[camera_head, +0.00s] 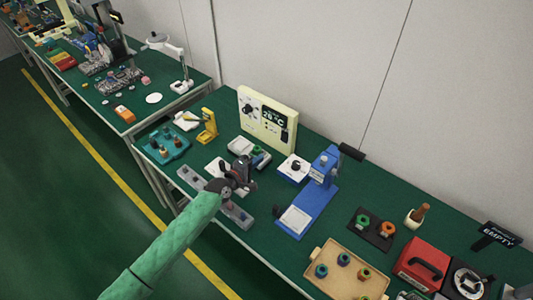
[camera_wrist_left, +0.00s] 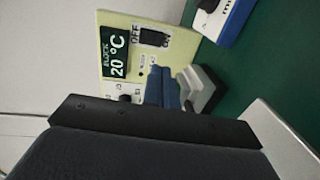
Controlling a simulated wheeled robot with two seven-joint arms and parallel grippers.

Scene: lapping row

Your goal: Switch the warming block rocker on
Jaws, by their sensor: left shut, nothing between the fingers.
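The warming block is a cream upright panel (camera_head: 262,122) with a dark display and a knob, standing at the back of the green bench by the wall. In the left wrist view the panel (camera_wrist_left: 180,50) appears turned on its side and its display (camera_wrist_left: 115,52) reads BLOCK 20 °C. The black rocker (camera_wrist_left: 155,38) sits beside OFF and ON markings; I cannot tell which way it is tipped. In the head view the rocker (camera_head: 284,136) is small. My left gripper (camera_head: 246,178) is shut and empty, in front of the panel and apart from it; its fingertips show in the wrist view (camera_wrist_left: 162,88).
A grey and white block (camera_head: 258,155) lies at the panel's foot. A blue stand (camera_head: 312,200) is to the right, and a yellow stand (camera_head: 208,125) and teal tray (camera_head: 163,147) to the left. A tan tray (camera_head: 318,265) and red box (camera_head: 422,265) are nearer.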

